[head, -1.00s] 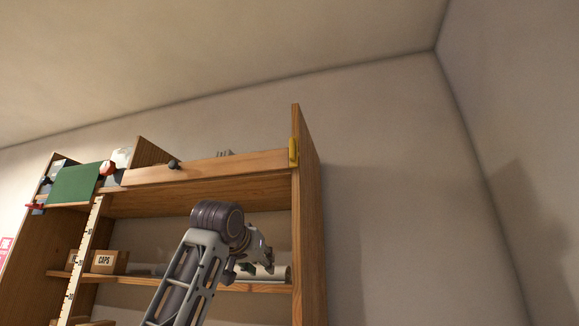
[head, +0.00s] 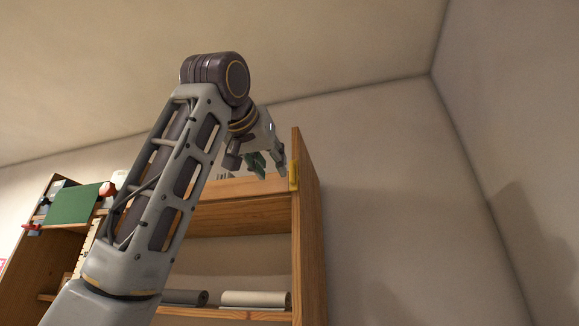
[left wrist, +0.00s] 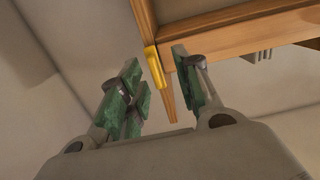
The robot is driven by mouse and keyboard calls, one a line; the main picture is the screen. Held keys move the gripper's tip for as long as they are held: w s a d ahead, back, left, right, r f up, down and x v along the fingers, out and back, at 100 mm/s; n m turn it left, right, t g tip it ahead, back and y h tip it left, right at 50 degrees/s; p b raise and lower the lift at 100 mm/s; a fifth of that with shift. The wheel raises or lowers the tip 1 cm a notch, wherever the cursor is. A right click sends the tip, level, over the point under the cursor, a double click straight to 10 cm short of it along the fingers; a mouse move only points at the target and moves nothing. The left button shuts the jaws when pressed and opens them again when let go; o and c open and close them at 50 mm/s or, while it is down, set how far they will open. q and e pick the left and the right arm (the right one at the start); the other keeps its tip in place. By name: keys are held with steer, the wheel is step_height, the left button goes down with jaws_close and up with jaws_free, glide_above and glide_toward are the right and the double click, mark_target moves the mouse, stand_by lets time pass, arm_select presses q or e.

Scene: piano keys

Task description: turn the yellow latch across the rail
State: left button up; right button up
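The yellow latch (head: 294,177) stands upright at the right end of the wooden rail (head: 240,187), against the shelf's right side panel. In the left wrist view the latch (left wrist: 156,67) appears between my two green-padded fingers, with the rail (left wrist: 240,36) running off to the upper right. My left gripper (head: 272,170) is open and empty, just left of the latch in the head view. I see no contact, and the exact distance cannot be told. My left forearm hides the rail's left part. My right gripper is out of view.
The wooden shelf's side panel (head: 310,230) rises beside the latch. A green panel (head: 73,204) and a red knob (head: 108,189) are at the far left. Rolls (head: 254,298) lie on the lower shelf. The space right of the shelf is open up to the wall.

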mark_target(291, 168)
arm_select(q)
steer(key=s+r, duration=0.3)
steer(key=s, duration=0.2)
steer(key=shift+d+r+t, duration=0.3)
steer(key=shift+r, duration=0.05)
steer(key=shift+p+x, duration=2.45)
steer(key=shift+x, duration=4.45)
jaws_close()
